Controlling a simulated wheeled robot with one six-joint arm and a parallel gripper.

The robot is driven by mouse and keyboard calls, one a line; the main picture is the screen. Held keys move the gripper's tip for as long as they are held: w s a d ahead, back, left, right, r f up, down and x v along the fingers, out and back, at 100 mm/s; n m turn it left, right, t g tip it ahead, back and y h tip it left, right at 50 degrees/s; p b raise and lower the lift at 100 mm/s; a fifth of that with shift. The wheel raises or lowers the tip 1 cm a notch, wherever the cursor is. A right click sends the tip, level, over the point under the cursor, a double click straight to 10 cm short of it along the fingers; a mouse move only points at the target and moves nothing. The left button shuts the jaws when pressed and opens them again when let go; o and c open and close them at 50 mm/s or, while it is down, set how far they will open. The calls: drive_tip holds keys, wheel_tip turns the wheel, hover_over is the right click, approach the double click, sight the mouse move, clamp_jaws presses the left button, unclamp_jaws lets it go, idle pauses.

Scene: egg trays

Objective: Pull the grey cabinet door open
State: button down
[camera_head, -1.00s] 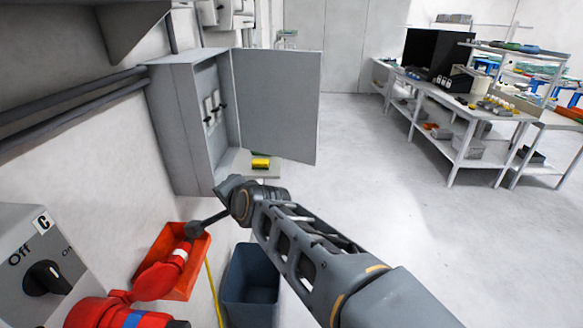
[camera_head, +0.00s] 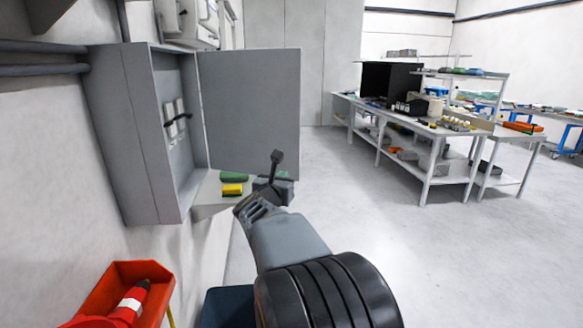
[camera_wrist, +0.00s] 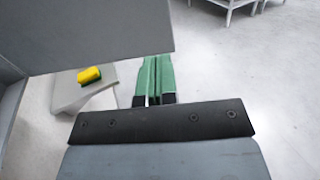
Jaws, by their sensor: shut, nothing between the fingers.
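The grey cabinet (camera_head: 125,140) is on the left wall. Its grey door (camera_head: 250,110) stands wide open, swung out to the right, and the inside with its switches shows. No handle shows on the visible face of the door. In the wrist view the door (camera_wrist: 90,30) fills the upper left. My gripper (camera_wrist: 157,60) has green fingers, shut and empty. Their tips appear close to the door's lower edge in that view; I cannot tell whether they touch it. In the head view the end of my arm is near the door's lower right corner, and the fingers are not clear.
A red-orange bin (camera_head: 100,290) and a dark blue bin (camera_head: 226,308) are at the lower left. A workbench (camera_head: 430,130) stands right; the floor between is clear.

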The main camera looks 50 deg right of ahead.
sight(294, 164)
drive_tip(key=p+x, duration=0.2)
drive_tip(key=x, duration=0.7)
